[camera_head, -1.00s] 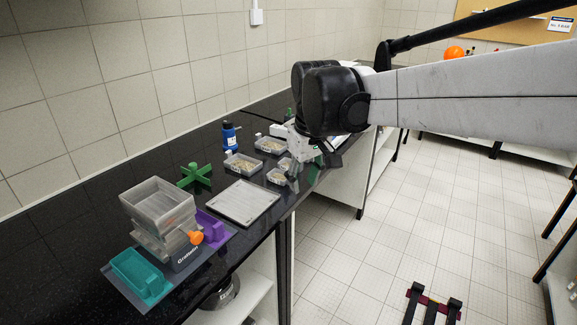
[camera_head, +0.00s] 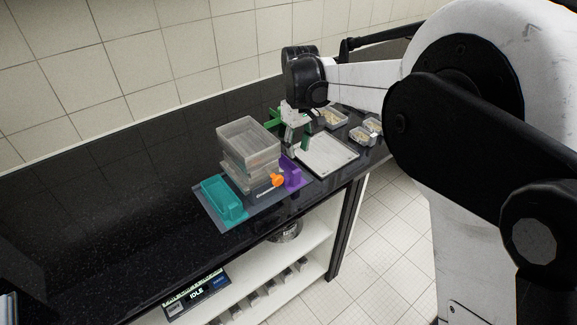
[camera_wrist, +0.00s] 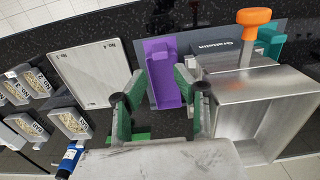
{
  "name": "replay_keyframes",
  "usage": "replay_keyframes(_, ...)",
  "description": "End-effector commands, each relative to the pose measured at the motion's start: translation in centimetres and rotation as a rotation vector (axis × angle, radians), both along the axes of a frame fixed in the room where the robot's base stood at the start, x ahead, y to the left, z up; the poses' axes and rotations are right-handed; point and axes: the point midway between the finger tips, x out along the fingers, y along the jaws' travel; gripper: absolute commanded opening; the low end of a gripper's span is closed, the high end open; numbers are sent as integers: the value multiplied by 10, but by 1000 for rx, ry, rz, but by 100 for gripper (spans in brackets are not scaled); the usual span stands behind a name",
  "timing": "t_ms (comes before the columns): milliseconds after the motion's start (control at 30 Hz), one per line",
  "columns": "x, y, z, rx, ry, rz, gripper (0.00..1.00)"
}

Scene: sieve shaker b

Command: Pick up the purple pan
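The purple pan (camera_head: 292,173) lies on the shaker's grey base mat, right of the stacked sieve boxes. The wrist view shows the purple pan (camera_wrist: 163,76) too, as a long shallow tray, with its near end around the fingertips in the picture. My gripper (camera_head: 297,143) is above and behind the pan, beside the stack. In the wrist view my gripper (camera_wrist: 157,92) has its two green fingers spread wide, with nothing held between them. The height gap from fingers to pan is hard to judge.
A white tray (camera_head: 327,154) lies to the right.

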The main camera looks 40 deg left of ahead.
Motion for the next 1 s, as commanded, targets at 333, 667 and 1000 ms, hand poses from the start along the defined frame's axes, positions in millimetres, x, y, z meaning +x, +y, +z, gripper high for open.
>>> replay_keyframes(333,0,0,-51,1,0,-1,29)
replay_keyframes(667,1,0,-80,1,0,-1,29)
replay_keyframes(1000,1,-1,-108,1,0,-1,29)
